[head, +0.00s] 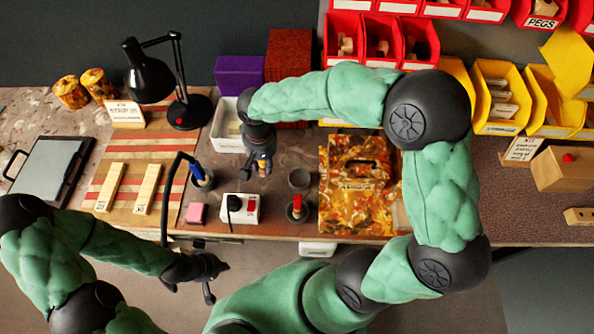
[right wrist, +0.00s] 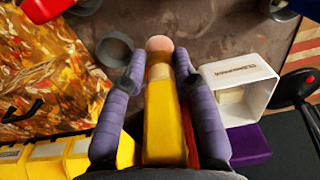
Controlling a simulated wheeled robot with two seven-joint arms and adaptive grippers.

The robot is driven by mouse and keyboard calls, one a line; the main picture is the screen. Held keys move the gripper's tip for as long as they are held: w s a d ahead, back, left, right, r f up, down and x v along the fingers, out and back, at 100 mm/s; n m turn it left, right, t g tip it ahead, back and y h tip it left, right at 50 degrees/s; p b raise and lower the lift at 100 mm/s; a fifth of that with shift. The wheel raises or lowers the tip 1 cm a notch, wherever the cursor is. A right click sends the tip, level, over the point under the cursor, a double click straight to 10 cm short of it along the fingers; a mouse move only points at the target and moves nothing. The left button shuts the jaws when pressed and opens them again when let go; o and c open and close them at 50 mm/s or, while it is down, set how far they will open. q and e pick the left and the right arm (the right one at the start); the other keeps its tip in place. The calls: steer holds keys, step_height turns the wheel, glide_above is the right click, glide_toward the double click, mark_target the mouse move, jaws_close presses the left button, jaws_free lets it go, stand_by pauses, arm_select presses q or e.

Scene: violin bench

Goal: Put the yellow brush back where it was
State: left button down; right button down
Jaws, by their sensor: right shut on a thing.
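The yellow brush (right wrist: 163,118) is between the two purple-padded fingers of my right gripper (right wrist: 160,75), which is shut on it. Its yellow part lies toward the palm and a rounded pinkish end points away, past the fingertips. In the head view my right gripper (head: 262,162) hangs over the bench, right of the white bin, and mostly hides the brush. An empty dark round cup (head: 299,179) stands to its right; it also shows in the right wrist view (right wrist: 115,48), left of the fingers. My left gripper (head: 190,290) is open and empty before the bench's front edge.
A cup with a red-topped item (head: 297,210) and a white box (head: 240,208) stand near the front edge. A blue-handled tool stands in another cup (head: 202,179). A white bin (head: 226,132) is behind; a patterned case (head: 350,205) is at right.

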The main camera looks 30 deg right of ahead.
steer(key=shift+s+d+f+b, duration=0.35)
steer(key=shift+d+f+b, duration=0.25)
steer(key=shift+d+f, duration=0.95)
steer(key=shift+s+d+f+b, duration=0.3)
steer(key=shift+d+f+b, duration=0.3)
steer(key=shift+d+f, duration=1)
steer(key=shift+s+d+f+b, duration=0.5)
steer(key=shift+d+f, duration=0.6)
steer(key=shift+d, duration=0.9)
step_height(320, 180, down, 3)
steer(key=shift+w+f+b, duration=0.1)
steer(key=shift+w+b, duration=0.05)
steer(key=shift+b, duration=0.8)
steer(key=c, duration=1)
jaws_free()
steer(key=shift+o, duration=0.2)
